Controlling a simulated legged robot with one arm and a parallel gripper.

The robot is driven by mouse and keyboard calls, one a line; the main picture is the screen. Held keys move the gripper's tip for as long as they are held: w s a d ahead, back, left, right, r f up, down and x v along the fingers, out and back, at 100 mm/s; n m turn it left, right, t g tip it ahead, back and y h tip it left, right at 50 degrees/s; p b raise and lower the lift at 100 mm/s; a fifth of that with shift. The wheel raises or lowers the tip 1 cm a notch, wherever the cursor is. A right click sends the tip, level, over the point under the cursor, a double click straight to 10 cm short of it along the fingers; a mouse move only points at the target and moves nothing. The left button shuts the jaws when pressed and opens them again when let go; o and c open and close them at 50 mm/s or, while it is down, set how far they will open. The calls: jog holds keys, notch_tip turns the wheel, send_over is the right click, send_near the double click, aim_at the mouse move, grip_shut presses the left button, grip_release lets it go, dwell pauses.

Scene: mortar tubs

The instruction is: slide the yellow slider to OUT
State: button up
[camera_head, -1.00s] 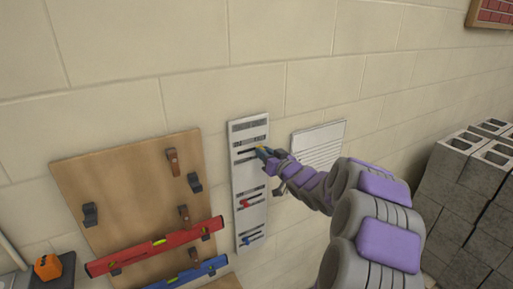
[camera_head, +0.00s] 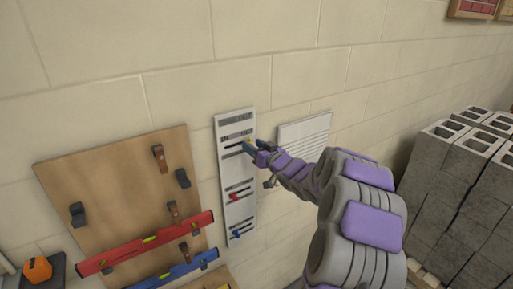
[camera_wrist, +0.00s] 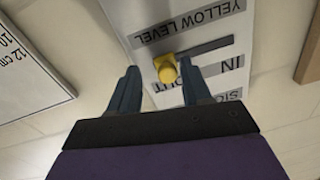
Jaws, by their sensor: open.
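The white panel (camera_head: 232,212) on the wall carries several horizontal slots. The wrist view shows its upside-down labels YELLOW LEVEL, IN and OUT. My gripper (camera_wrist: 158,72) is open, with one finger on each side of the knob. I cannot tell whether either finger touches it. In the head view my gripper (camera_head: 251,149) is at the panel's upper right edge and mostly hides the knob.
A red slider (camera_head: 235,197) and a blue slider (camera_head: 237,233) sit lower on the panel. A ruled white board (camera_head: 304,130) is close on the right. A pegboard (camera_head: 110,185) with red and blue levels is at left; grey blocks (camera_head: 450,165) stand at right.

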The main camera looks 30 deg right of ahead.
jog(key=s+d, duration=0.1)
jog(key=s, duration=1.6)
jog(key=shift+s+d, duration=0.15)
jog(key=shift+d, duration=0.25)
jog(key=shift+f, duration=0.1)
jog(key=s+a+f+m+g+h+b, duration=0.1)
jog(key=s+a+f+g+h+b, duration=0.4)
jog(key=a+f+g, duration=0.4)
jog(key=s+a+f+n+g+y+b, duration=0.1)
jog(key=s+a+g, duration=0.4)
jog(key=s+a, duration=0.5)
jog(key=s+a+f+g+y+b, duration=0.2)
jog(key=s+a+f+g, duration=0.3)
jog(key=s+a, duration=0.5)
jog(key=s, duration=0.8)
jog(key=shift+n+g+b, duration=0.35)
jog(key=shift+n+g, duration=0.05)
